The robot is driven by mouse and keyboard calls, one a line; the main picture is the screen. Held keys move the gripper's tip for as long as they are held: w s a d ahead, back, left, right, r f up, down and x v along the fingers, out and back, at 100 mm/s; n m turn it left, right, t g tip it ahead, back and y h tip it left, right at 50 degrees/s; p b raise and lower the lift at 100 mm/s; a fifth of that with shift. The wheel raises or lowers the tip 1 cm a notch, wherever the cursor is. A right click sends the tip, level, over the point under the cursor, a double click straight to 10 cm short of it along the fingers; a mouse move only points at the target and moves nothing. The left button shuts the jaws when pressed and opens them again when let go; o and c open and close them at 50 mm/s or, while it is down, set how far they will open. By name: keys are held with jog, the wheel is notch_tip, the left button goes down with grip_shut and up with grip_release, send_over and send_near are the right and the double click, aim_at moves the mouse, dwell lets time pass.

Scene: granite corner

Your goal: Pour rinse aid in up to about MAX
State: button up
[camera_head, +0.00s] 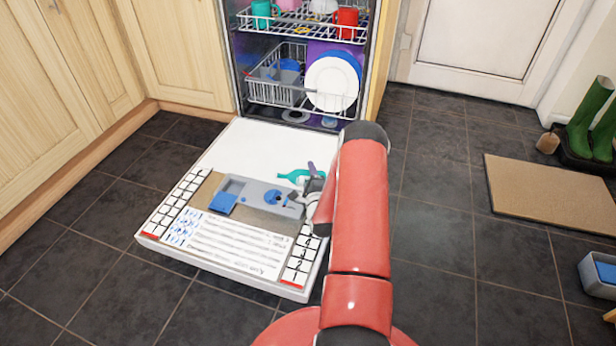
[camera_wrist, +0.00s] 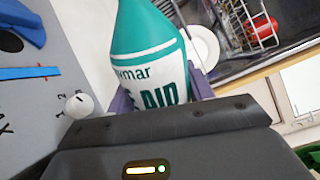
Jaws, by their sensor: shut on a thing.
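My gripper (camera_head: 311,180) is shut on the teal rinse aid bottle (camera_head: 292,176), which lies about level over the open dishwasher door, its narrow end pointing left. In the wrist view the bottle (camera_wrist: 150,35), with a white label reading "AID", sits between purple fingers. The grey dispenser panel (camera_head: 240,187) lies on the door below. It has an open blue flap (camera_head: 223,203) at left and a round blue part (camera_head: 275,197) at right, beside the gripper. A white dial (camera_wrist: 80,104) with small numbers shows in the wrist view. No liquid stream is visible, and the fill level cannot be read.
The dishwasher door (camera_head: 250,146) lies folded down. Racks (camera_head: 290,26) behind it hold cups and plates. Wooden cupboards (camera_head: 50,80) stand at left. Dark tiled floor at right is clear up to a doormat (camera_head: 550,190), green boots (camera_head: 590,118) and a grey tub (camera_head: 599,277).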

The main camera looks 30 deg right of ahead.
jog(key=shift+d+f+n, duration=0.1)
jog(key=shift+f+n, duration=0.05)
jog(key=shift+n, duration=0.15)
jog(key=shift+n+b, duration=0.3)
jog(key=shift+b, duration=0.1)
jog(key=shift+f, duration=0.1)
jog(key=shift+d+f+n+b, duration=0.1)
jog(key=shift+f+n+b, duration=0.05)
jog(key=shift+n+b, duration=0.35)
dwell(0.5)
jog(key=shift+f+n+b, duration=0.2)
jog(key=shift+n+b, duration=0.2)
jog(key=shift+s, duration=0.1)
